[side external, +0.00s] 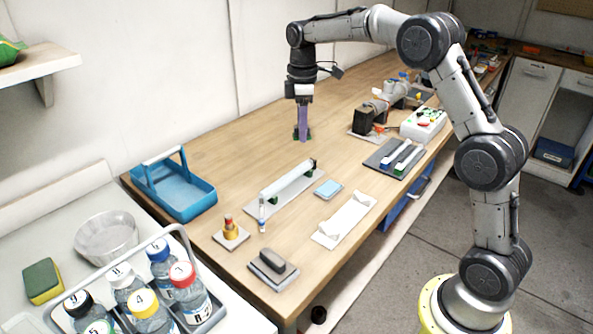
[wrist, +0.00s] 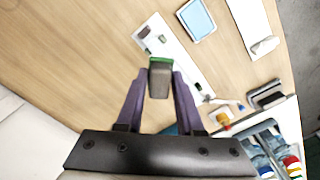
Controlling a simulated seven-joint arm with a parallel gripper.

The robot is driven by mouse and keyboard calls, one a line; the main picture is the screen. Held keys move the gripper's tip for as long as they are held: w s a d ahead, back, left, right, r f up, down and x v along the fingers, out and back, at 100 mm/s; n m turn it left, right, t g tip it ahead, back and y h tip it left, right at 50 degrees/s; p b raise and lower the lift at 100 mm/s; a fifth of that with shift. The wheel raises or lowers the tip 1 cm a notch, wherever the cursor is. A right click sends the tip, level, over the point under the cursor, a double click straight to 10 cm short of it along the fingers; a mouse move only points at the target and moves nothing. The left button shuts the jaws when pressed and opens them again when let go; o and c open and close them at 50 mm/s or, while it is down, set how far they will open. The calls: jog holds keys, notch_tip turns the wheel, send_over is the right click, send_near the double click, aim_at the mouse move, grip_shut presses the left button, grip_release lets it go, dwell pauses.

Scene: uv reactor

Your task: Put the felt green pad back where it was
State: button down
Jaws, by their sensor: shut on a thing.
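My gripper (side external: 302,135) points down over the open wooden table, behind the long white plate. In the wrist view its purple fingers (wrist: 159,85) are shut on a small grey block with a green face, which I take to be the felt green pad (wrist: 160,61).
A light blue pad (side external: 328,189), a white rack (side external: 345,219), a dark block (side external: 273,262) and a small bottle (side external: 229,228) stand forward of my gripper. A blue tray (side external: 172,190) is at the left. Equipment (side external: 366,118) stands at the right. The table around my gripper is clear.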

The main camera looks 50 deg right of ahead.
jog(key=shift+f+n, duration=0.15)
jog(key=shift+n, duration=0.15)
jog(key=s+a+n, duration=0.4)
jog(key=s+a, duration=0.1)
jog(key=s, duration=0.7)
jog(key=s+a+n, duration=0.4)
jog(key=s, duration=0.8)
send_over(309, 212)
jog(key=f, duration=0.8)
jog(key=shift+s+f, duration=0.15)
jog(key=shift+s, duration=0.1)
jog(key=shift+w+f, duration=0.2)
jog(key=shift+f, duration=1.65)
